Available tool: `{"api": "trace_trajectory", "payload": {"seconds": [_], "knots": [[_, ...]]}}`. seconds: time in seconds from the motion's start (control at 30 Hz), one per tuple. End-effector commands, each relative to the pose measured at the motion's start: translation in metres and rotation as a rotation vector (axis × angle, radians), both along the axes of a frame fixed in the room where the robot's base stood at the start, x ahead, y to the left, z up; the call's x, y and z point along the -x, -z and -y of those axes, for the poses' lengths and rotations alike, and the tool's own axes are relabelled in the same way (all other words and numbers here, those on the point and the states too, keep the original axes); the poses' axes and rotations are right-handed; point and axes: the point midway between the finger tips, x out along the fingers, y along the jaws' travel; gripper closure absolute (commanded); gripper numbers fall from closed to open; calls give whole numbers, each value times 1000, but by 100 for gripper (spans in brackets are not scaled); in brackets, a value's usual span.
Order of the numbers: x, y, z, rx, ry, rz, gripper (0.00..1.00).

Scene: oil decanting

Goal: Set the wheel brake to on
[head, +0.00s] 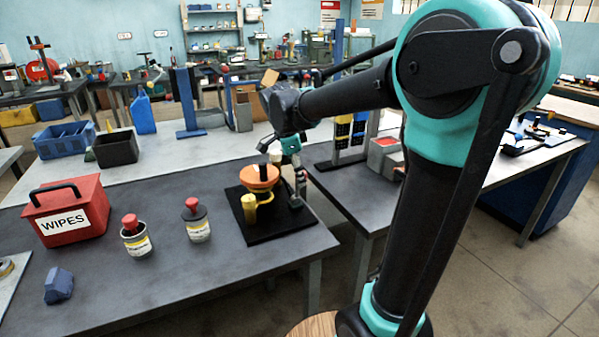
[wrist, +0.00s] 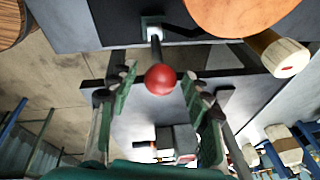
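The brake shows in the wrist view as a lever with a round red knob (wrist: 160,80) on a short dark stem, rising from a small green-and-white mount (wrist: 152,30). My gripper (wrist: 159,77) is open, with one green-padded finger on each side of the knob. The knob sits between the fingertips, with visible gaps at both sides. An orange wheel (head: 259,178) stands on a black base plate (head: 262,226) in the head view. It also shows at the top of the wrist view (wrist: 235,12). In the head view my gripper (head: 298,182) is just right of the wheel, and the knob is not discernible there.
A yellow cylinder (head: 249,210) stands in front of the wheel. Two red-capped cans (head: 136,240) (head: 197,224), a red WIPES box (head: 70,214) and a blue block (head: 58,287) are on the grey table (head: 190,284). Bare tabletop lies between the cans and the plate.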

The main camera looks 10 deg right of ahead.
Motion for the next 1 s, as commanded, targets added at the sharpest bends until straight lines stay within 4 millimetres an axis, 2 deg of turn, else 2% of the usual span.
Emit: {"api": "trace_trajectory", "payload": {"seconds": [0.27, 0.43, 0.8, 1.0], "knots": [[0, -1, 1, 2, 1, 0, 46], [2, -11, -1, 3, 0, 1, 46], [15, -79, -19, 2, 0, 0, 46], [20, -105, -26, 2, -1, 0, 46]]}}
